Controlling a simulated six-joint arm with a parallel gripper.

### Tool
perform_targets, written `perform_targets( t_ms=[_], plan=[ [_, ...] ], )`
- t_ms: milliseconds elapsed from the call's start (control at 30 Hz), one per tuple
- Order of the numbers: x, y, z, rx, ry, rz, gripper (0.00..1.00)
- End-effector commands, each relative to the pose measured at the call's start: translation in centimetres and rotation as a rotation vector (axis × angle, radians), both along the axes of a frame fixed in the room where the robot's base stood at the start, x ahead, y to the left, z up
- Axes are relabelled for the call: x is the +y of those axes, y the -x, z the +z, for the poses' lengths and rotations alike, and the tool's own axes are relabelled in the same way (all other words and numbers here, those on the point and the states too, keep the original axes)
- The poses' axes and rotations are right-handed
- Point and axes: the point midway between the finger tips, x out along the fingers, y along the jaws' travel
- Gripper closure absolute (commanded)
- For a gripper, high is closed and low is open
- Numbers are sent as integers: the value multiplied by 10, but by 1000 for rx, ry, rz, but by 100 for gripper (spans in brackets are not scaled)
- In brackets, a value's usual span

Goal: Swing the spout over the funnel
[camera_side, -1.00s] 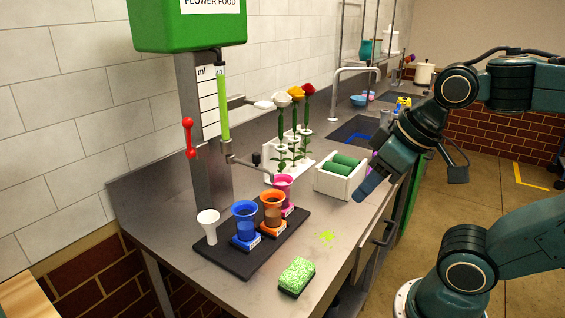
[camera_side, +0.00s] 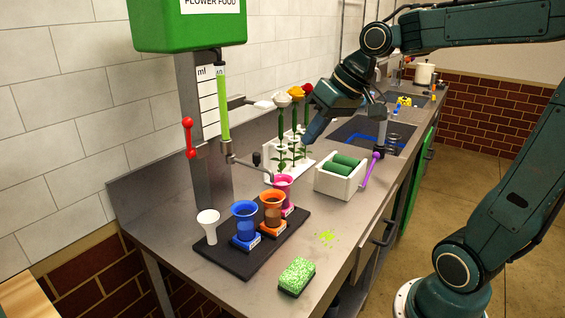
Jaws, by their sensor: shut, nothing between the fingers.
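The spout (camera_side: 247,165) is a thin grey bent pipe on the dispenser column (camera_side: 187,110), with a small dark knob. It points right, its tip close to the mouth of the pink vase (camera_side: 283,183); I cannot tell whether it is exactly above it. The white funnel (camera_side: 208,226) stands upright at the left end of the black tray (camera_side: 240,268), well away from the spout tip. My gripper (camera_side: 311,138) is shut and empty. It points down-left beside the roses, to the right of the spout and apart from it.
A blue vase (camera_side: 244,220) and an orange vase (camera_side: 272,208) stand between funnel and pink vase. Roses (camera_side: 297,93) stand in a white rack (camera_side: 289,165) by my gripper. A white box (camera_side: 340,184) holds green rolls. A green sponge (camera_side: 296,277) lies in front.

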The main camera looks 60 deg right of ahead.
Motion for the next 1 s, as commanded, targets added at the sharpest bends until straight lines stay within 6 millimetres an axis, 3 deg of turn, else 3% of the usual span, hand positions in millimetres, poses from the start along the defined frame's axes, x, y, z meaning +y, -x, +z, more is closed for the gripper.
perform_targets(
  t_ms=[200,467,633,1000],
  plan=[
    [-47,-37,2,-12,-100,-50,100],
    [-90,-55,1,-34,-186,-84,100],
    [-98,-58,1,-41,-203,-89,100],
    [-95,-62,-6,-39,-205,-86,100]
  ],
)
